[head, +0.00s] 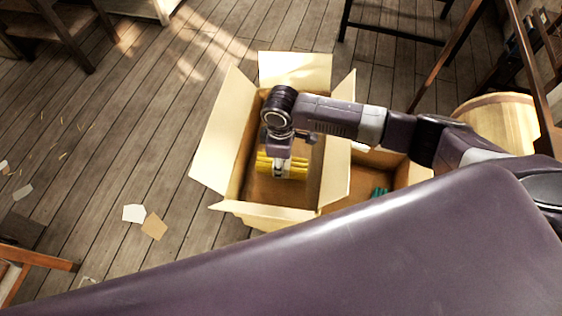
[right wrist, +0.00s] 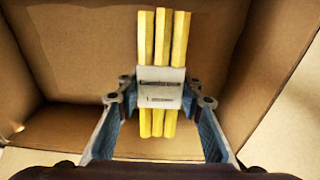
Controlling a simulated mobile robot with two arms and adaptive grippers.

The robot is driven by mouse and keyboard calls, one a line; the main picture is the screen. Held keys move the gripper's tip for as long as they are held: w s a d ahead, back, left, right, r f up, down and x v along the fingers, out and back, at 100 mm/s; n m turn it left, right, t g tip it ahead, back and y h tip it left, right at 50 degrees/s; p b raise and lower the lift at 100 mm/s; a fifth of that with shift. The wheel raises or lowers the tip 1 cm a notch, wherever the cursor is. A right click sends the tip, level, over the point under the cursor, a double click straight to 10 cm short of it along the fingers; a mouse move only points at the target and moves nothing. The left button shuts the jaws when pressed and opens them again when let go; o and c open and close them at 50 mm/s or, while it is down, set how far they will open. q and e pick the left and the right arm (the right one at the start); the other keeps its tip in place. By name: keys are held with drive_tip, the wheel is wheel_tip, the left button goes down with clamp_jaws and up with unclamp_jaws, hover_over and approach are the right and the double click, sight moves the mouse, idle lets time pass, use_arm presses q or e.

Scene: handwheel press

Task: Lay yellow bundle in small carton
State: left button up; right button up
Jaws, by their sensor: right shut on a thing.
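The yellow bundle (head: 298,168) is several yellow sticks with a white band around the middle. It also shows in the right wrist view (right wrist: 160,55). My right gripper (head: 281,163) points down into an open carton (head: 225,135) with its flaps spread, and is shut on the bundle at its white band (right wrist: 160,92). Brown carton walls surround the bundle in the right wrist view. I cannot tell whether the bundle touches the carton floor. My left gripper is not in view.
A second carton (head: 350,205) stands against the right side of the first, with a green thing (head: 379,192) inside. A round wooden container (head: 500,118) is farther right. Paper scraps (head: 134,213) lie on the plank floor at left, which is mostly clear.

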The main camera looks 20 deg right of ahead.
drive_tip(key=shift+f, duration=0.25)
drive_tip(key=shift+f, duration=0.25)
drive_tip(key=o, duration=1.3)
wheel_tip(320, 180, up, 13)
drive_tip(key=shift+r+b, duration=0.1)
drive_tip(key=shift+b, duration=0.55)
